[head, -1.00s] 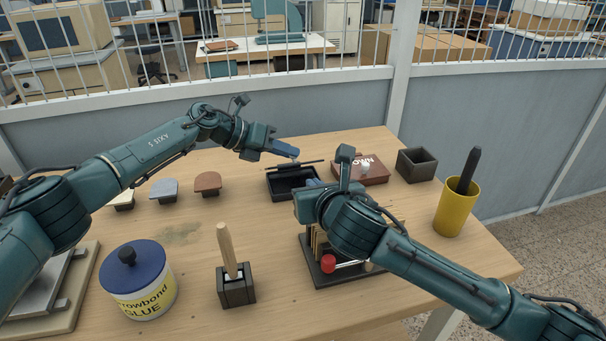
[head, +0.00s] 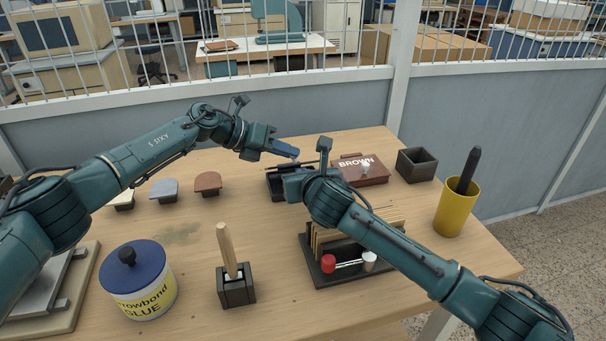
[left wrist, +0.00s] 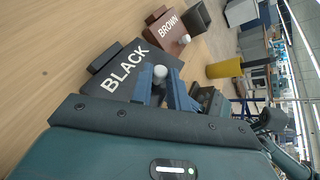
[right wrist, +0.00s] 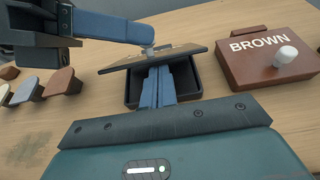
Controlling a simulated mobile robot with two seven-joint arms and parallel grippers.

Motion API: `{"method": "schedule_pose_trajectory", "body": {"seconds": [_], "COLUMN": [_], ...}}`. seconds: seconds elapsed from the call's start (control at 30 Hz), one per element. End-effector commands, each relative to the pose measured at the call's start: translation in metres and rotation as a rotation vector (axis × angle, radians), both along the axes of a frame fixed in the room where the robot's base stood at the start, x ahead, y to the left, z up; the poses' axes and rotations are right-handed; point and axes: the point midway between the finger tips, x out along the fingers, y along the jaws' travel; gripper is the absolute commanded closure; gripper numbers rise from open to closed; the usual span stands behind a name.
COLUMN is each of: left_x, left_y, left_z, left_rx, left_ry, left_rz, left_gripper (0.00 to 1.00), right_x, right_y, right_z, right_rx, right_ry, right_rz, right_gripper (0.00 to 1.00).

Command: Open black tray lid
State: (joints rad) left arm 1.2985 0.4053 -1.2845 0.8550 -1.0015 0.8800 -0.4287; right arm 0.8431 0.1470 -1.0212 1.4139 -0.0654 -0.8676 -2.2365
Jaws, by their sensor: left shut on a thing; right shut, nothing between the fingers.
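The black tray (head: 274,188) sits at the back middle of the table. Its interior shows in the right wrist view (right wrist: 188,86). Its lid (right wrist: 182,52) is raised above the tray and tilted. In the left wrist view the lid (left wrist: 112,82) reads BLACK and has a pale knob (left wrist: 160,72). My left gripper (head: 293,153) is shut on this knob; its fingers also show in the right wrist view (right wrist: 148,38). My right gripper (right wrist: 160,72) is shut and empty, its fingertips just under or against the lid; contact is unclear. In the head view its wrist hides part of the tray.
The brown tray (head: 362,172), with its lid on, is close on the right, beside an empty dark box (head: 417,164). A yellow cup (head: 457,208) and a tool rack (head: 345,262) are nearer. Several stamp-like blocks (head: 207,183) stand on the left.

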Motion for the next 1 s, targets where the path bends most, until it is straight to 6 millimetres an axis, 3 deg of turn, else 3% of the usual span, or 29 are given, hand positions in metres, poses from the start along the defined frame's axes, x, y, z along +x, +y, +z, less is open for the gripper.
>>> {"method": "schedule_pose_trajectory", "body": {"seconds": [0.6, 0.63, 0.9, 1.0], "left_x": [-0.002, -0.002, -0.003, -0.003], "left_y": [-0.002, -0.002, -0.003, -0.003], "left_z": [-0.002, -0.002, -0.002, -0.002], "left_rx": [0.002, 0.002, 0.002, 0.002], "left_ry": [0.004, 0.004, 0.005, 0.006], "left_rz": [-0.007, -0.007, -0.010, -0.012], "left_gripper": [1.00, 0.82, 0.61, 0.61], "right_x": [0.009, 0.010, 0.009, 0.009], "right_y": [0.002, 0.001, 0.002, 0.002], "right_z": [0.018, 0.018, 0.018, 0.017], "right_rx": [0.003, 0.004, 0.003, 0.003], "right_ry": [-0.009, -0.010, -0.010, -0.010], "right_rz": [-0.002, -0.002, -0.001, 0.000], "right_gripper": [1.00, 1.00, 1.00, 1.00]}}
